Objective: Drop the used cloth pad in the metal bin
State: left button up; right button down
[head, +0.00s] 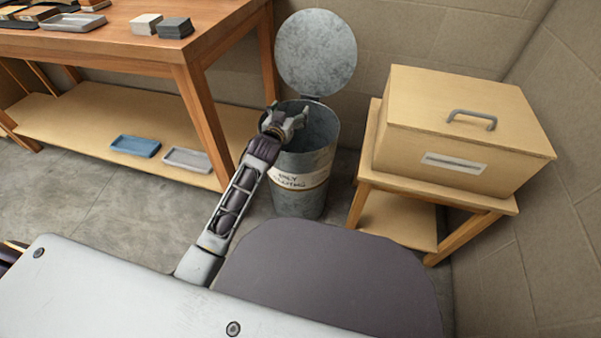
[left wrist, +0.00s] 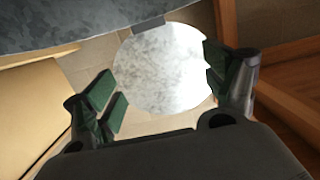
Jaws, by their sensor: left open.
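The metal bin (head: 324,145) is a grey galvanised bucket with a paper label on its front. Its round lid (head: 316,52) stands open behind it. My left gripper (head: 288,112) is at the bin's mouth, over its left part, with its fingers apart. In the left wrist view the green-padded fingers (left wrist: 158,82) are spread with nothing between them. The bright round lid (left wrist: 165,72) shows beyond them, and grey metal of the bin (left wrist: 80,25) fills the top. I see no cloth pad in either view. The lower inside of the bin is hidden. My right gripper is not in view.
A wooden table (head: 120,45) stands left of the bin, with a grey tray (head: 73,22) and two blocks on top. Its low shelf holds a blue tray (head: 135,146) and a pale tray (head: 187,159). A lidded wooden box (head: 455,125) sits on a stand (head: 400,215) at right.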

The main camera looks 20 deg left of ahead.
pick_arm(q)
jog(key=s+r, duration=0.1)
jog(key=s, duration=0.9)
jog(key=shift+s+a+r, duration=0.15)
jog(key=shift+s+r, duration=0.05)
jog(key=shift+r, duration=0.1)
dwell(0.9)
